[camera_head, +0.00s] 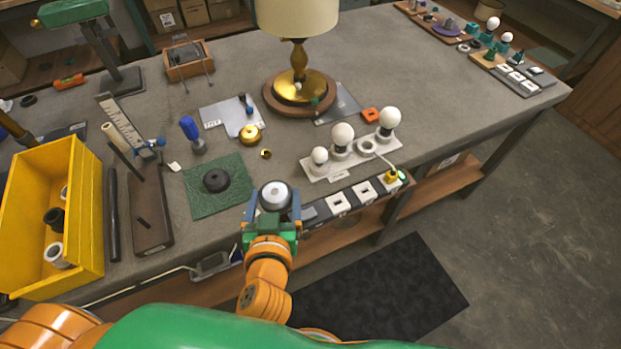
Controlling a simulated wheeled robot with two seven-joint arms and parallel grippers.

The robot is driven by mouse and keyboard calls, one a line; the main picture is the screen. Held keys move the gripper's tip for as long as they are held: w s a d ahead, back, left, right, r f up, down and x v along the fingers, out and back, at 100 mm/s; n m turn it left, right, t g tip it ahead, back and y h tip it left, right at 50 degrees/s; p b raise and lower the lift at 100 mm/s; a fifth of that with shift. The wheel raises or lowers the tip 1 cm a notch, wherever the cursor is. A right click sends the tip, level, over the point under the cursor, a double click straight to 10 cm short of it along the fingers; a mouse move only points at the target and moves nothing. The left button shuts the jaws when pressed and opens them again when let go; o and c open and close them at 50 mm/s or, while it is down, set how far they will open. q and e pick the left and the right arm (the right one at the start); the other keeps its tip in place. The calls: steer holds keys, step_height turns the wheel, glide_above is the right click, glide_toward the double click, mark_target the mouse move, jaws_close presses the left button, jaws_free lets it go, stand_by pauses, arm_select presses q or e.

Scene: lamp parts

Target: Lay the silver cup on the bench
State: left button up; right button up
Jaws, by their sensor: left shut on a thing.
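The silver cup (274,193) shows from above as a round, pale metal piece with a light centre, at the front edge of the bench (330,90). My left gripper (273,202) is shut on it, with one finger on each side. The gripper's body hides the cup's near lower side, and I cannot tell whether the cup touches the bench top. My right gripper is not in view.
A green mat (232,196) with a black disc (216,180) lies left of the cup. A bulb stand (325,172) and a dark strip with white switches (338,203) are to the right. A lamp (298,60) stands behind. A yellow bin (85,205) is far left.

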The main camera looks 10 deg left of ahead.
mark_target(276, 183)
arm_select(q)
steer(key=x, duration=0.2)
steer(key=b+x, duration=0.1)
steer(key=x, duration=0.1)
steer(key=b+x, duration=0.1)
steer(key=x, duration=0.1)
steer(key=shift+w+a+f, duration=0.15)
steer(key=shift+a+f, duration=0.05)
steer(key=shift+f, duration=0.25)
steer(key=w+f+b, duration=0.4)
steer(key=w+a+f+b, duration=0.1)
steer(key=w+f+b, duration=0.1)
steer(key=b, duration=0.1)
steer(key=shift+w+f, duration=0.15)
steer(key=shift+w, duration=0.1)
steer(key=f+b, duration=0.3)
steer(key=b, duration=0.1)
steer(key=shift+w+f, duration=0.2)
steer(key=shift+f, duration=0.2)
steer(key=shift+r+p, duration=0.35)
steer(key=shift+f, duration=0.25)
steer(key=o, duration=1.2)
steer(key=shift+r, duration=0.1)
steer(key=shift+c, duration=0.2)
steer(key=shift+r, duration=0.2)
steer(key=v, duration=1.2)
